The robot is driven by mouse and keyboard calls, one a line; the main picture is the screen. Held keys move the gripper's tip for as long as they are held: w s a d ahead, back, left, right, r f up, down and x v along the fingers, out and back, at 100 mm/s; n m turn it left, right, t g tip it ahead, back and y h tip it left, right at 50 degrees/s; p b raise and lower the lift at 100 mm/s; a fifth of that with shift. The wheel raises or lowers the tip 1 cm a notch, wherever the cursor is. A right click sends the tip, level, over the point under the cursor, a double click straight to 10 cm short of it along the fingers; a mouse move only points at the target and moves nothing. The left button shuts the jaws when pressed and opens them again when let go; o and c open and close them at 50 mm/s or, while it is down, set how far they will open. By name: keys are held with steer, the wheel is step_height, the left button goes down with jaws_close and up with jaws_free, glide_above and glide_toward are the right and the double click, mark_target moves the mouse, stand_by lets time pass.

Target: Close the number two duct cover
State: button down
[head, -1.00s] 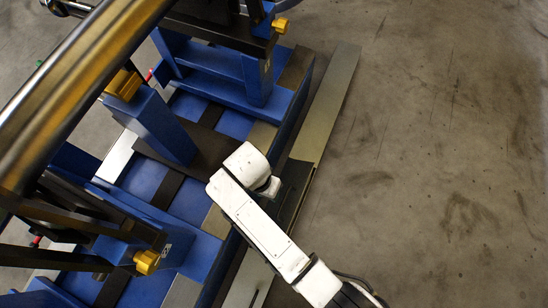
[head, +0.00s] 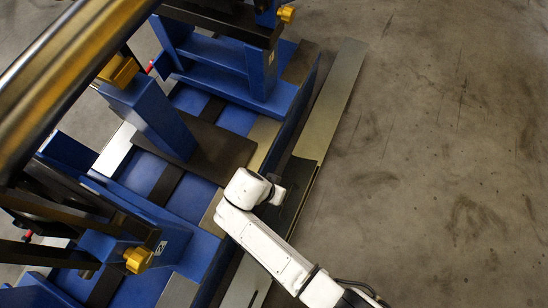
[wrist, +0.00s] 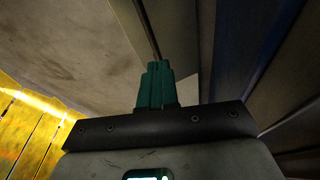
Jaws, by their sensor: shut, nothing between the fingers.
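A long duct runs along the right side of the blue machine base. Pale metal cover plates lie along it, one at the upper end (head: 338,95) and one at the lower end (head: 248,283). Between them is a dark stretch (head: 296,190), beside my white arm. No cover number is readable, so I cannot tell which plate is number two. My gripper shows in the wrist view (wrist: 155,72) with its green fingers together and empty. Its tips are by the edge of a pale plate (wrist: 185,35); contact cannot be told. In the head view my arm hides the fingers.
The blue base (head: 185,195) with its uprights and yellow knobs (head: 138,260) stands left of the duct. A large metal shaft (head: 70,75) crosses the upper left. The concrete floor (head: 440,180) on the right is clear.

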mark_target(298, 201)
steer(key=b+x, duration=0.1)
steer(key=x, duration=0.3)
steer(key=shift+d, duration=0.1)
stand_by(0.3)
steer(key=shift+s+d+y, duration=0.15)
steer(key=shift+d+y, duration=0.15)
steer(key=shift+s+d+f+t+y+p, duration=0.2)
steer(key=shift+d+f+y+p, duration=0.1)
steer(key=shift+d+y+p, duration=0.25)
steer(key=shift+s+d+f+t+y+p, duration=0.2)
steer(key=shift+d+f+y+p, duration=0.05)
steer(key=shift+d+y+p, duration=0.25)
steer(key=shift+s+d+f+m+t+y, duration=0.2)
steer(key=shift+d+f+t+y, duration=0.05)
steer(key=shift+d+f+y, duration=0.25)
steer(key=shift+s+d+f+m+t+y, duration=0.15)
steer(key=shift+d+f+m+t+y, duration=0.1)
steer(key=shift+d+f+y, duration=0.25)
steer(key=shift+s+d+f, duration=0.1)
steer(key=shift+d+f, duration=0.25)
steer(key=shift+f, duration=0.05)
steer(key=shift+r, duration=0.1)
